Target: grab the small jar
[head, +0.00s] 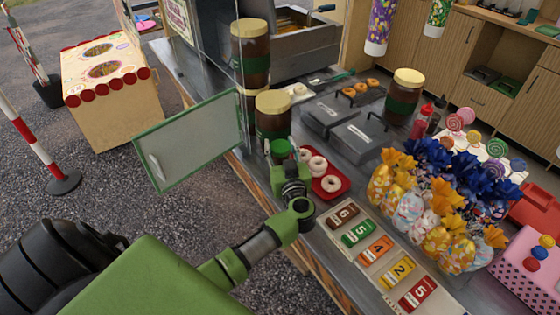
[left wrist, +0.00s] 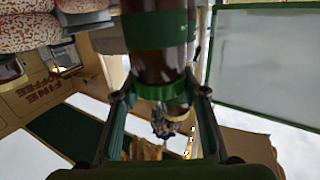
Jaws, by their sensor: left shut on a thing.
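The small jar (head: 280,146) shows its green lid at the counter's near edge, in front of a large brown jar with a cream lid and green label (head: 272,121). My left gripper (head: 283,160) reaches it from the front; its fingers and most of the small jar's body are hidden in the head view. In the left wrist view the fingers of my left gripper (left wrist: 160,97) stand on both sides of the small jar's green lid (left wrist: 160,89). The large jar's green label (left wrist: 155,30) shows behind it. I cannot tell whether the small jar is lifted. My right gripper is not in view.
A red tray (head: 331,186) of iced doughnuts lies just right of the gripper. A green-framed panel (head: 190,140) stands out at the left. More large jars (head: 404,97), price cards (head: 375,249) and wrapped sweets (head: 410,210) crowd the counter.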

